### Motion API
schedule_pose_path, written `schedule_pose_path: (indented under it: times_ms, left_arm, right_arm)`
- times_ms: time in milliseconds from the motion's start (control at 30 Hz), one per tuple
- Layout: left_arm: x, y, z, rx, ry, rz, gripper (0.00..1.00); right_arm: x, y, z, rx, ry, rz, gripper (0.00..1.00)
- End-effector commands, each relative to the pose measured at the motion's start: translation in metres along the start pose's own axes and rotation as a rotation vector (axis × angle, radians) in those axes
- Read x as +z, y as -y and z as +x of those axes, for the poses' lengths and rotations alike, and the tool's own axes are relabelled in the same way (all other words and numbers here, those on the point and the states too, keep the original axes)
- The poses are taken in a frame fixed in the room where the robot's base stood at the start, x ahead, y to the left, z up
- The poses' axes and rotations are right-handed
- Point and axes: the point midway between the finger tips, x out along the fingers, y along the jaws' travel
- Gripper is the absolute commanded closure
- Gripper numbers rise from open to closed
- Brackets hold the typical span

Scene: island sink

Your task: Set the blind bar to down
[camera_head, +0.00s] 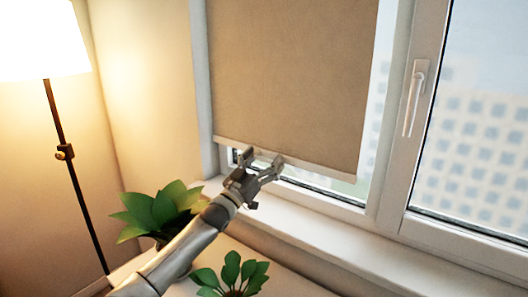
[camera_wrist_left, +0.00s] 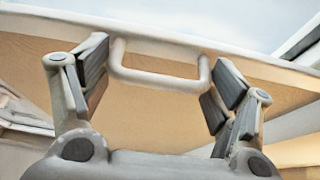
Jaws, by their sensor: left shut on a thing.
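The tan roller blind (camera_head: 290,75) hangs over the left window pane. Its pale bottom bar (camera_head: 320,171) is low, a little above the sill, with a strip of glass showing beneath. My left gripper (camera_head: 263,158) is at the bar, left of its middle. In the left wrist view, a white U-shaped handle (camera_wrist_left: 158,79) on the bar (camera_wrist_left: 165,32) lies between the two fingers of my left gripper (camera_wrist_left: 160,82), which is shut on it. The handle is mostly hidden in the head view. My right gripper is not in view.
A lit floor lamp (camera_head: 62,130) stands at the left. Two leafy plants, one left of my arm (camera_head: 160,208) and one in front (camera_head: 235,275), stand close to it. The white sill (camera_head: 330,235) is clear. A window handle (camera_head: 414,98) is at the right.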

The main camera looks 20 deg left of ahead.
Motion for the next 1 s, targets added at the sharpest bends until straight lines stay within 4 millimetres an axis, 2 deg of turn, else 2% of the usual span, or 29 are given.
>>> schedule_pose_path:
  times_ms: [33, 100, 300, 800, 833, 967, 1000]
  left_arm:
    - [0.019, 0.000, -0.008, -0.001, 0.005, 0.001, 0.61]
    - [0.030, 0.000, -0.012, -0.001, 0.004, 0.000, 0.61]
    - [0.047, 0.000, -0.019, -0.001, 0.004, 0.001, 0.61]
    - [0.052, 0.000, -0.021, -0.001, 0.004, 0.001, 0.61]
    - [0.052, 0.000, -0.021, -0.001, 0.004, 0.001, 0.17]
    - [0.051, 0.000, -0.021, -0.001, 0.003, 0.001, 0.01]
    - [0.051, 0.000, -0.021, -0.001, 0.003, 0.001, 0.00]
  right_arm:
    - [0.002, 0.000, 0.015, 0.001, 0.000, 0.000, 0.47]
    - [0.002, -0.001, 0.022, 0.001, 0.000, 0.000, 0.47]
    - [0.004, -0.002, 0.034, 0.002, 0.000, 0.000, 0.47]
    - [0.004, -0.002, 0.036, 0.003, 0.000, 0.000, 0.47]
    - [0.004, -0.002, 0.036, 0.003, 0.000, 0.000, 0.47]
    - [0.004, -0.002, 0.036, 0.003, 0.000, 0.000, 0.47]
    - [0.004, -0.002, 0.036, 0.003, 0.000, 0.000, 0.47]
